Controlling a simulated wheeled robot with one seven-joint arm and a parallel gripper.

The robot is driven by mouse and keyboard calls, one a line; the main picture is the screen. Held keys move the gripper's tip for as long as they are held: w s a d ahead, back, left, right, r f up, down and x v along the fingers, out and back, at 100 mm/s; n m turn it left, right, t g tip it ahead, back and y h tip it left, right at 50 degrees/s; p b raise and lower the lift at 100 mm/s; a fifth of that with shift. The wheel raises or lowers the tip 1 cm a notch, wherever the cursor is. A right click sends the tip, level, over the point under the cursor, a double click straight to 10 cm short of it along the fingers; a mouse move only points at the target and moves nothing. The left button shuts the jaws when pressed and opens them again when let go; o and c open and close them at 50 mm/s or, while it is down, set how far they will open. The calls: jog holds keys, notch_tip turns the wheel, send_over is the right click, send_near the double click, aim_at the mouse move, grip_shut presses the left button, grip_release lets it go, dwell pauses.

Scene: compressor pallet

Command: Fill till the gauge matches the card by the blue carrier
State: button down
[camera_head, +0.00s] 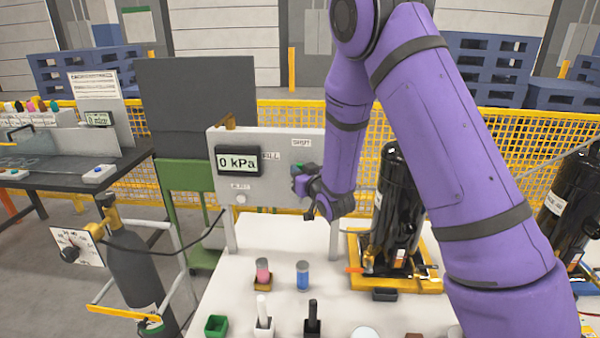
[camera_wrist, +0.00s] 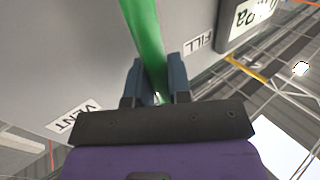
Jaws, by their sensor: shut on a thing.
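The grey panel (camera_head: 285,140) stands on the white table, its gauge (camera_head: 239,161) reading 0 kPa. A FILL label (camera_head: 271,156) is right of the gauge and a SHUT label (camera_head: 301,142) is higher up. My gripper (camera_head: 306,187) is at the panel's right part. In the wrist view my gripper (camera_wrist: 158,95) is shut on a green lever (camera_wrist: 146,40). A FILL label (camera_wrist: 197,41) is right of it there and a VENT label (camera_wrist: 73,117) is at lower left. I cannot identify the card or the blue carrier for certain.
A black compressor (camera_head: 398,205) stands on a yellow pallet (camera_head: 432,284) to the right. A pink container (camera_head: 263,271), a blue container (camera_head: 302,276) and small items are on the front table. A grey cylinder (camera_head: 138,265) and dark bench (camera_head: 85,172) stand left.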

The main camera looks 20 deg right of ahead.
jog(key=shift+w+a+f+n+g, duration=0.1)
jog(key=shift+w+a+n+g, duration=0.15)
jog(key=shift+a+n+g, duration=0.25)
jog(key=shift+w+a+n+g, duration=0.2)
jog(key=shift+a+n+g, duration=0.1)
jog(key=shift+a+n, duration=0.3)
jog(key=shift+w+a+f+n+g+h, duration=0.2)
jog(key=shift+a+n+g+h, duration=0.15)
jog(key=shift+a, duration=0.2)
jog(key=shift+w+a+f+n+g+h, duration=0.25)
jog(key=shift+a+n+h, duration=0.1)
jog(key=shift+a+n, duration=0.15)
jog(key=shift+w+a+f+n+g+h, duration=0.15)
jog(key=shift+a+f+n+g+h, duration=0.2)
jog(key=shift+a+n, duration=0.25)
jog(key=shift+w+a+f+n+g+h, duration=0.2)
jog(key=shift+a+f+n+g+h, duration=0.1)
jog(key=shift+a+f+n, duration=0.15)
jog(key=shift+w+a+f+n+g+h, duration=0.15)
jog(key=shift+a+f+n+g+h, duration=0.1)
jog(key=shift+a+f+n, duration=0.15)
jog(key=shift+f, duration=0.1)
jog(key=c, duration=1.1)
grip_release()
